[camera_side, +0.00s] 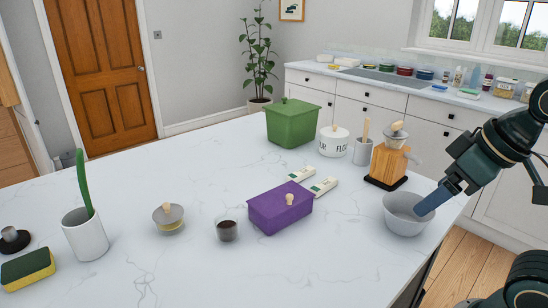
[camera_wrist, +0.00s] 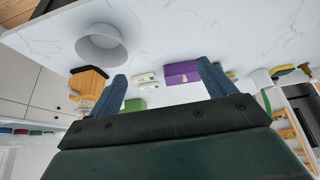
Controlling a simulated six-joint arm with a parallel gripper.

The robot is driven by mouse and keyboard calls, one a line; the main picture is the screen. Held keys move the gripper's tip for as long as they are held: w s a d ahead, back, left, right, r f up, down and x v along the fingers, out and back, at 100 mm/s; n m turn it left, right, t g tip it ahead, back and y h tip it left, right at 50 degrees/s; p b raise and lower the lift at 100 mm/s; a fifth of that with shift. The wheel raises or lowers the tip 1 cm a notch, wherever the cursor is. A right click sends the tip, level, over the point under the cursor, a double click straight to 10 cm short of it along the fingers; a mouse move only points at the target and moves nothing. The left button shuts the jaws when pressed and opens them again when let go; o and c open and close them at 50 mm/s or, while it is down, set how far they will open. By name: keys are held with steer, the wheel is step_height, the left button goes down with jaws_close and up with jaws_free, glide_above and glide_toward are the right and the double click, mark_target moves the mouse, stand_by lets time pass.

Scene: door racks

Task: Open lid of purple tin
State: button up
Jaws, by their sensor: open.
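The purple tin (camera_side: 280,210) is a rectangular box in the middle of the marble worktop. Its purple lid (camera_side: 270,200) is on, with a pale wooden knob (camera_side: 289,199) on top. In the wrist view the purple tin (camera_wrist: 182,73) appears upside down, between my fingers and near the right one. My gripper (camera_side: 420,211) is at the right, in front of the grey bowl as seen from the side, well apart from the tin. Its two blue fingers (camera_wrist: 158,88) are spread, with nothing held between them.
A grey bowl (camera_side: 398,217) and a wooden coffee grinder (camera_side: 386,163) stand between the tin and my arm. A green bin (camera_side: 292,124) and a white flour pot (camera_side: 334,142) are behind. A dark-filled glass (camera_side: 227,230) stands left of the tin. The front worktop is clear.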

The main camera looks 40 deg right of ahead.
steer(key=shift+w+a+n, duration=0.1)
steer(key=shift+w+n, duration=0.2)
steer(key=shift+w, duration=0.15)
steer(key=c, duration=0.7)
steer(key=w+n, duration=0.3)
steer(key=shift+w+a+f+y, duration=0.3)
steer(key=shift+w+a, duration=0.05)
steer(key=shift+a, duration=0.05)
jaws_close()
steer(key=w+a+f+n+y, duration=0.1)
steer(key=w+f+n, duration=0.1)
steer(key=w+n, duration=0.3)
steer(key=w+a+f+n+t+y, duration=0.1)
steer(key=w+a+f+n, duration=0.1)
steer(key=w+n, duration=0.2)
steer(key=w, duration=0.3)
steer(key=shift+a+n, duration=0.25)
steer(key=shift+n, duration=0.15)
